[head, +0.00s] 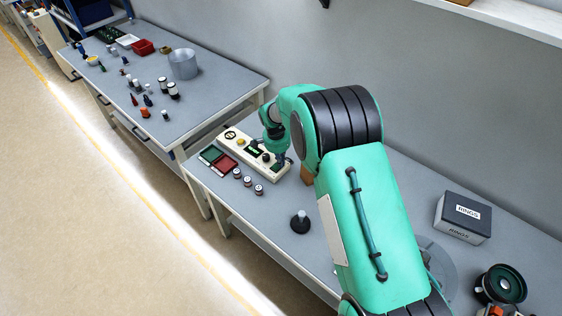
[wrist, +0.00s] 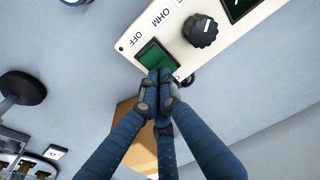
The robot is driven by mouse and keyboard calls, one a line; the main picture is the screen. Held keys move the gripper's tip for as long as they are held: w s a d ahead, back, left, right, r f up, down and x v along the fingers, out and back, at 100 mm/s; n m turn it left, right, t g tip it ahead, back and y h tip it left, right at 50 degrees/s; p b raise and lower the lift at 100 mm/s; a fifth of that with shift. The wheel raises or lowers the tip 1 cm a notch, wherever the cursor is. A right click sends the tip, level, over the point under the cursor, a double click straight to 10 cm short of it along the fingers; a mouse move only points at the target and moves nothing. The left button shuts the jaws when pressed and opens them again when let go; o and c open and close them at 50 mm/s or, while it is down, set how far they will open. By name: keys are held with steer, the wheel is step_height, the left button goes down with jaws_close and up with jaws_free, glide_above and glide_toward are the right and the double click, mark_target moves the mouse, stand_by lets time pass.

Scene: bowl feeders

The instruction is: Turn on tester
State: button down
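In the wrist view the tester panel (wrist: 229,48) shows the print OFF and OHM, a black pointer knob (wrist: 201,30) and a green rocker switch (wrist: 153,54). My gripper (head: 284,162) is at the right end of the tester in the head view. In the wrist view my gripper (wrist: 161,76) has its fingertips together at the lower edge of the green switch, overlapping it. I cannot tell whether they touch it. No object shows between the fingers.
A brown block (wrist: 127,125) stands close beside my fingers. Red and green trays (head: 227,163), several small jars (head: 248,182) and a black-based stand (head: 300,223) are in front of the tester. A dark RINGS box (head: 463,217) is at the right. Another table (head: 215,85) stands at the left.

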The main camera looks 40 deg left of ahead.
mark_target(277, 168)
steer(key=shift+s+f, duration=0.2)
step_height(277, 168, up, 14)
steer(key=s+p, duration=0.1)
steer(key=p, duration=0.1)
steer(key=shift+s, duration=0.35)
steer(key=b, duration=0.4)
steer(key=shift+a, duration=0.1)
steer(key=shift+b, duration=1.15)
steer(key=shift+r+t+b, duration=0.3)
steer(key=shift+b, duration=0.5)
steer(key=shift+r, duration=0.15)
steer(key=w+f+b, duration=0.1)
steer(key=f, duration=0.3)
steer(key=f+b, duration=0.1)
steer(key=f, duration=0.4)
steer(key=w+f+b, duration=0.1)
steer(key=f, duration=0.4)
steer(key=shift+w, duration=0.35)
